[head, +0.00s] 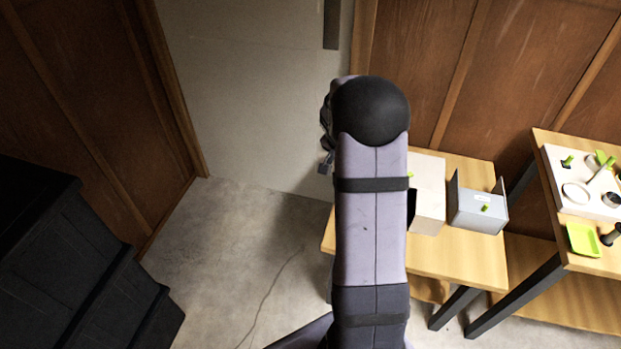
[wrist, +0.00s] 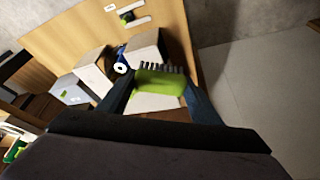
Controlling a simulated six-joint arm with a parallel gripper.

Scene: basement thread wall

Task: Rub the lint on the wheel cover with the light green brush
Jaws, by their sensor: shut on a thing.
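The light green brush (wrist: 160,82) is held between the fingers of my gripper (wrist: 158,88) in the wrist view. Its dark bristles stick up along its far edge. My gripper is shut on it, and the brush is in the air in front of several pale boxes on the wooden table. I cannot make out for sure which thing is the wheel cover, and I see no lint.
A second table at right holds a white board (head: 575,205), a green tray (head: 582,240) and a black cylinder (head: 611,236).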

